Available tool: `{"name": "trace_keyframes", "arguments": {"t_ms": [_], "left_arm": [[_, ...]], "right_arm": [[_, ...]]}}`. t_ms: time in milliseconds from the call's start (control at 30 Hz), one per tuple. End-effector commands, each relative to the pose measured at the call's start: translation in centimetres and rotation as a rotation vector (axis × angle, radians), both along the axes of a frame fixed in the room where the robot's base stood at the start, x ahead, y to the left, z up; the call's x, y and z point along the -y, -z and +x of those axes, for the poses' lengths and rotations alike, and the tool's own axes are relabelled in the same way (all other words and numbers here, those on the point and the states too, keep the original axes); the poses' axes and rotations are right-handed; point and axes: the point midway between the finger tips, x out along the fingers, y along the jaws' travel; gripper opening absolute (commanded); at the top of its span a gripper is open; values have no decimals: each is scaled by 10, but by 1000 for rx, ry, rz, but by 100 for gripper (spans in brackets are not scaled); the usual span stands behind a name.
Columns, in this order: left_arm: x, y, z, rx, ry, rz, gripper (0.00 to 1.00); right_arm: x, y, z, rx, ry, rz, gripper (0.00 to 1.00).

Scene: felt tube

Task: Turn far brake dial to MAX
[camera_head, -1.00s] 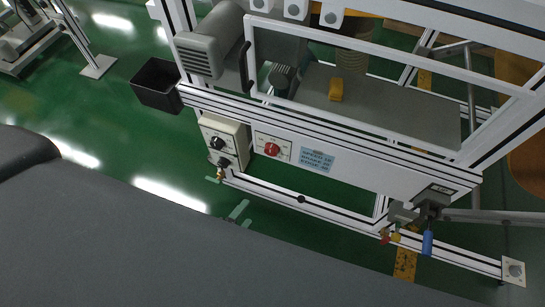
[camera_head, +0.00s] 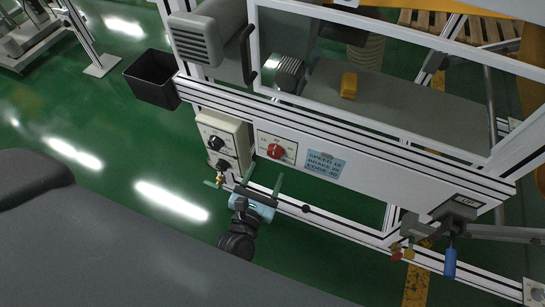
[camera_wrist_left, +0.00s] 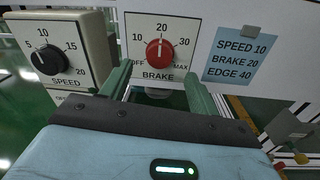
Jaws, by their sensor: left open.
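A red brake dial (camera_head: 275,152) sits on the white front panel of the machine. In the left wrist view the red knob (camera_wrist_left: 159,49) has BRAKE under it and a scale from OFF to MAX. Its white mark seems to point up, near 20. My left gripper (camera_head: 263,178) is open and empty just below and in front of the dial. In the left wrist view its two green fingers (camera_wrist_left: 157,80) stand apart, below the knob on either side; I see no contact. My right gripper is not in view.
Left of the dial is a beige control box (camera_head: 241,130) with two black knobs, the upper labelled SPEED. A blue note (camera_head: 325,165) on the panel reads SPEED 10, BRAKE 20, EDGE 40. A black bin (camera_head: 152,80) hangs at the left. A frame rail runs below the panel.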

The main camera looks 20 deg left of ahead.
Motion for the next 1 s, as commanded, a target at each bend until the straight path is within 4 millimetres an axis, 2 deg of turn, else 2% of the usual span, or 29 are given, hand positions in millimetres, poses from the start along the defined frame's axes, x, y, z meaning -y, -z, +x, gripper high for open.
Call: {"name": "trace_keyframes", "arguments": {"t_ms": [200,400,767,1000], "left_arm": [[-1,-1,35,2,-1,1,61],[-2,0,55,0,0,2,61],[-2,0,61,-1,0,2,61],[-2,0,61,-1,0,2,32]], "right_arm": [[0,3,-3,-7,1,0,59],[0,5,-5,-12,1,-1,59],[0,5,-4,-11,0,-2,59],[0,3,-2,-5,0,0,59]]}}
